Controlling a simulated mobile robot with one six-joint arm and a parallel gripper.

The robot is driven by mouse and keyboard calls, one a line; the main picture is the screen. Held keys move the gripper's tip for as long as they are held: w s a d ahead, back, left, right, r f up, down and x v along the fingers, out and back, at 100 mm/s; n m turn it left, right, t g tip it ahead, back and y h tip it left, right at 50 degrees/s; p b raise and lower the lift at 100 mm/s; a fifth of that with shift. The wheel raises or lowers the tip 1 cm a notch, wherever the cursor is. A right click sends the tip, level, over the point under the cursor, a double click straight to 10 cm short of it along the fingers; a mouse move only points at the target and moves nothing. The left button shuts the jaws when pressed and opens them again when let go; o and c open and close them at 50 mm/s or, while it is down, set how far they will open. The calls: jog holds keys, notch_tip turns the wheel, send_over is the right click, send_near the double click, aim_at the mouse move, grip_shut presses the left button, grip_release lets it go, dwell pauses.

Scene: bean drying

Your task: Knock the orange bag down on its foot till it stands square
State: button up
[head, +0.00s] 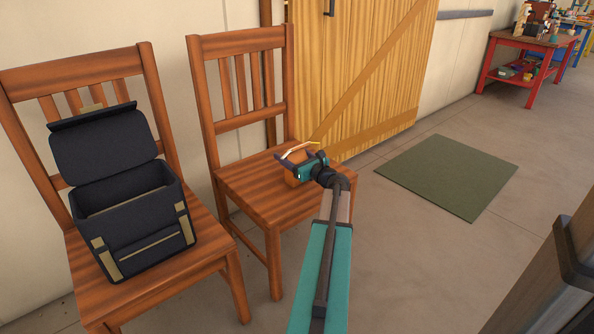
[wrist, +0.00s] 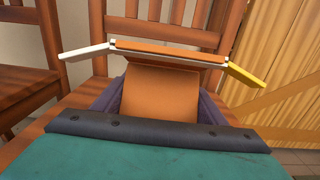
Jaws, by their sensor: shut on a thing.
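The orange bag (wrist: 160,95) is between my gripper's fingers in the wrist view, above or on the seat of the right wooden chair (head: 262,192). Its top edge has a white flap at the left and a yellow flap at the right. In the head view the bag (head: 294,181) shows only in part behind my gripper (head: 297,168). My gripper is shut on the bag, with a dark finger on each side of it. The bag's foot is hidden, so I cannot tell whether it touches the seat or stands square.
A dark open cooler-like bag (head: 125,200) stands on the left chair (head: 195,262). The right chair's back rises behind the orange bag. A wooden door (head: 360,70) is behind. A green mat (head: 450,175) lies on the clear floor at right, and a red table (head: 525,65) stands far off.

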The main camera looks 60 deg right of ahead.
jog(key=o, duration=1.3)
jog(key=shift+s, duration=0.1)
jog(key=v, duration=1.2)
jog(key=shift+r, duration=0.1)
